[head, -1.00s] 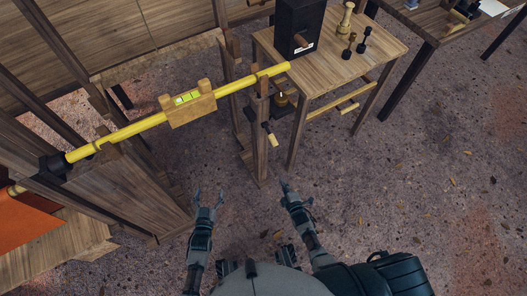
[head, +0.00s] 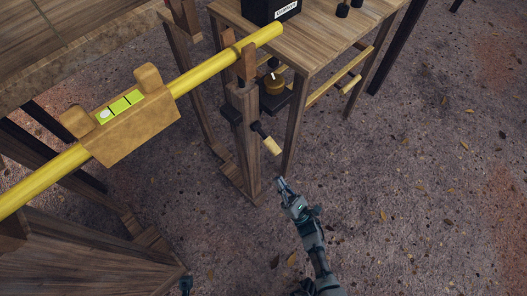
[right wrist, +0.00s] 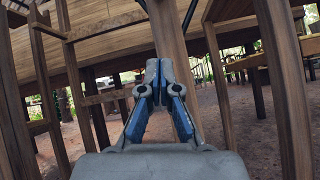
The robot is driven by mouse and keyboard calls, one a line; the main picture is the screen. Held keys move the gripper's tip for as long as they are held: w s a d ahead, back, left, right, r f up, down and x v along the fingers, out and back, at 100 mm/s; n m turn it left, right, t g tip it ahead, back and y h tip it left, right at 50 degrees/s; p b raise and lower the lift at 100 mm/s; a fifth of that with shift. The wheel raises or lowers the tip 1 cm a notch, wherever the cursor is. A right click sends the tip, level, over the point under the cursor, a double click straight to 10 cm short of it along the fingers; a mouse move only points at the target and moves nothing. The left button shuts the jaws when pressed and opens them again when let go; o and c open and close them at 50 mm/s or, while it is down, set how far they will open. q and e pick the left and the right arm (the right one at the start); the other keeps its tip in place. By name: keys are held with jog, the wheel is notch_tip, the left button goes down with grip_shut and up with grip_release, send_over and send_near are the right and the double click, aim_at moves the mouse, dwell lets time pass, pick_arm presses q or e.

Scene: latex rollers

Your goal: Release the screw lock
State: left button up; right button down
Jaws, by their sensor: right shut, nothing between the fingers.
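A dark screw fitting with a pale wooden handle (head: 271,145) sticks out from the upright wooden post (head: 246,145) under the yellow roller's right end; it looks like the screw lock. My right gripper (head: 282,184) is just below and right of the handle, apart from it. Its fingers also show in the right wrist view (right wrist: 158,66), shut and empty in front of a wooden post. A small dark tip at the bottom edge of the head view seems to be my left gripper (head: 186,284); its jaw state is not visible.
The yellow roller (head: 200,75) crosses the frame and carries a wooden spirit level (head: 130,130). A brass knob (head: 274,83) sits right of the post. A wooden table (head: 310,50) with a black box (head: 268,8) stands behind.

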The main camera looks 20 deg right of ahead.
aim_at(268, 142)
jog(key=w+a+r, duration=0.1)
jog(key=w+r, duration=0.5)
jog(key=r, duration=0.4)
dwell(0.5)
jog(key=shift+r, duration=0.1)
